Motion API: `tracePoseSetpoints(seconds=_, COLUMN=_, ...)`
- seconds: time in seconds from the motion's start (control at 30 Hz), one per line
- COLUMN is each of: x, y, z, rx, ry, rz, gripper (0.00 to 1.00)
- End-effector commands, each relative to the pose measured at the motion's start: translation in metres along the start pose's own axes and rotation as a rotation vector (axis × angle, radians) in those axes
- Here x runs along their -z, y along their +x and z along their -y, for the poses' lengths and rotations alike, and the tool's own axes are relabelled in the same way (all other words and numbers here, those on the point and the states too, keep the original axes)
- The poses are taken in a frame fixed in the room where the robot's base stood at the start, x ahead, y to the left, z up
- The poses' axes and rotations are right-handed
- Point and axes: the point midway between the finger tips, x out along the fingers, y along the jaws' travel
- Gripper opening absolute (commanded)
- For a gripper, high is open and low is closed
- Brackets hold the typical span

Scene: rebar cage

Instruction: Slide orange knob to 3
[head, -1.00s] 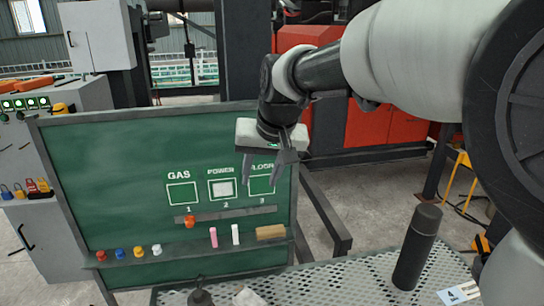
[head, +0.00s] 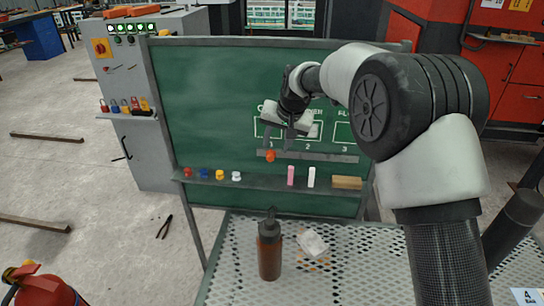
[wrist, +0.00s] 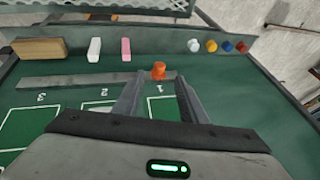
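The orange knob (head: 270,156) sits at the left end of a grey slide track (head: 325,158) on the green board, just below the number 1. The number 3 (head: 345,148) is above the track's right end. My gripper (head: 278,142) is in front of the board by the 1. In the wrist view, where the board appears upside down, its two fingers are apart and empty. The knob (wrist: 158,70) shows just beyond the fingertips, roughly between them; I cannot tell whether they touch it.
A ledge (head: 265,182) below the track holds coloured pegs, pink and white chalk, and a wooden block (head: 347,183). A perforated table (head: 350,270) in front carries a brown bottle (head: 269,250) and a dark cylinder (head: 512,225). A red extinguisher (head: 45,290) stands at lower left.

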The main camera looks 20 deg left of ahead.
Motion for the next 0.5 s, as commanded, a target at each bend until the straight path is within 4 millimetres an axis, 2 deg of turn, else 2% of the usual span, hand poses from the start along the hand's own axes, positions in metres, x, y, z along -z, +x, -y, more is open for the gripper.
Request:
tracePoseSetpoints(seconds=0.03, x=-0.001, y=0.014, z=-0.001, rx=-0.001, ry=0.000, rz=0.002, gripper=0.38)
tracePoseSetpoints(seconds=0.2, x=-0.001, y=0.047, z=-0.001, rx=-0.001, ry=0.001, rz=0.001, gripper=0.38)
tracePoseSetpoints(seconds=0.3, x=0.000, y=0.063, z=-0.001, rx=-0.001, ry=0.000, rz=0.001, gripper=0.38)
tracePoseSetpoints(seconds=0.5, x=0.001, y=0.078, z=0.000, rx=0.000, ry=0.000, rz=-0.001, gripper=0.38)
